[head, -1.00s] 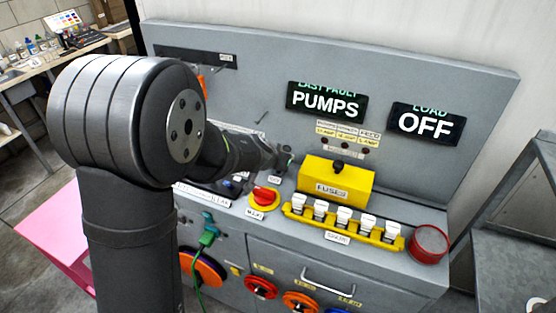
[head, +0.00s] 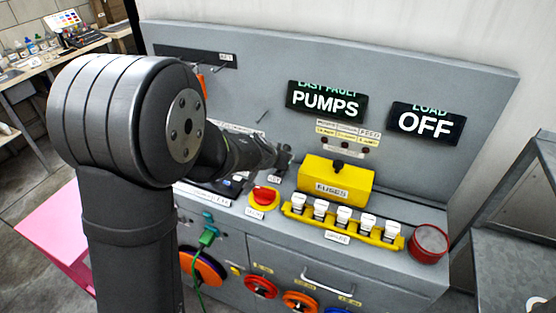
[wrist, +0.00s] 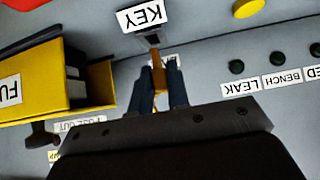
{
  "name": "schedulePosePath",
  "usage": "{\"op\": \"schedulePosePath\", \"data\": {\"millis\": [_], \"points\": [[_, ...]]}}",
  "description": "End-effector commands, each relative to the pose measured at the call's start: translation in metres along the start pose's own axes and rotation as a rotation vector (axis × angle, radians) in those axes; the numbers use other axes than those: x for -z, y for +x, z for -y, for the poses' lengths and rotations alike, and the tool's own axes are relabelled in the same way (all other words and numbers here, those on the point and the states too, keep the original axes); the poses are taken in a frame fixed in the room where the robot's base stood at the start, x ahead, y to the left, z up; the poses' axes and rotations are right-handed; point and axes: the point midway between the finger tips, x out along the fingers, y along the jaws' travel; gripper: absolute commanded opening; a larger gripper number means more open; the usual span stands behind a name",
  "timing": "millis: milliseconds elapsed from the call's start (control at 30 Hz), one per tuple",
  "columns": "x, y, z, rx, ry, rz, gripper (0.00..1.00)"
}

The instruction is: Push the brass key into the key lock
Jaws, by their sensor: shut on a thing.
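In the wrist view my gripper (wrist: 160,82) is shut on the brass key (wrist: 159,76), which sits between its two dark fingers. The key points at the dark key lock (wrist: 154,40), beside the white KEY label (wrist: 143,17). The key's tip is at or very near the lock; I cannot tell whether any of it is inside. In the head view my gripper (head: 284,157) is over the panel's ledge, left of the yellow fuse box, near the small KEY label (head: 274,179). The key cannot be made out there.
The yellow fuse box (head: 337,183) stands close to the right of my gripper. A red knob on a yellow base (head: 264,198) is in front. A yellow rack (head: 345,227) of white-topped fuses lies front right. Displays read PUMPS (head: 325,104) and OFF (head: 427,124).

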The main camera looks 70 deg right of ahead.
Motion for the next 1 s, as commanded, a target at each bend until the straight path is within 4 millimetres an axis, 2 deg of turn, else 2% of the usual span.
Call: {"op": "schedulePosePath", "data": {"millis": [967,1000], "points": [[-0.017,0.017,0.000,-0.001,-0.001,0.000,0.00],[-0.017,0.017,0.000,-0.001,0.001,-0.001,0.21]]}}
